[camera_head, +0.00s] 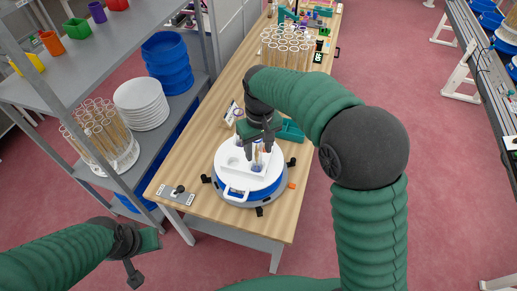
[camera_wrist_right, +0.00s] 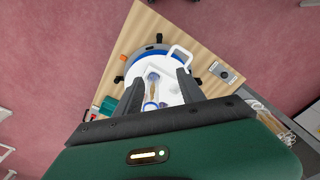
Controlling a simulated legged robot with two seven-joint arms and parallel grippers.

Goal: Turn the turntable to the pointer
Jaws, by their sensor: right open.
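The turntable (camera_head: 232,183) is a round white disc with a blue side on a grey base, near the front end of the wooden table. Its white loop handle (camera_head: 236,192) is at the front left of the disc; the handle also shows in the wrist view (camera_wrist_right: 181,52). An orange pointer (camera_head: 292,185) sticks out at the base's right side and also shows in the wrist view (camera_wrist_right: 122,58). A white tray with tubes (camera_head: 261,170) stands on the disc. My right gripper (camera_head: 260,150) is open above the tray, away from the handle. My left gripper (camera_head: 143,258) is open, left of the table.
A small panel with a black knob (camera_head: 178,190) lies at the table's front left corner. A teal bin (camera_head: 291,131) is behind the turntable. A rack of tubes (camera_head: 287,48) stands farther back. A grey shelf (camera_head: 150,165) with plates and blue bowls is on the left.

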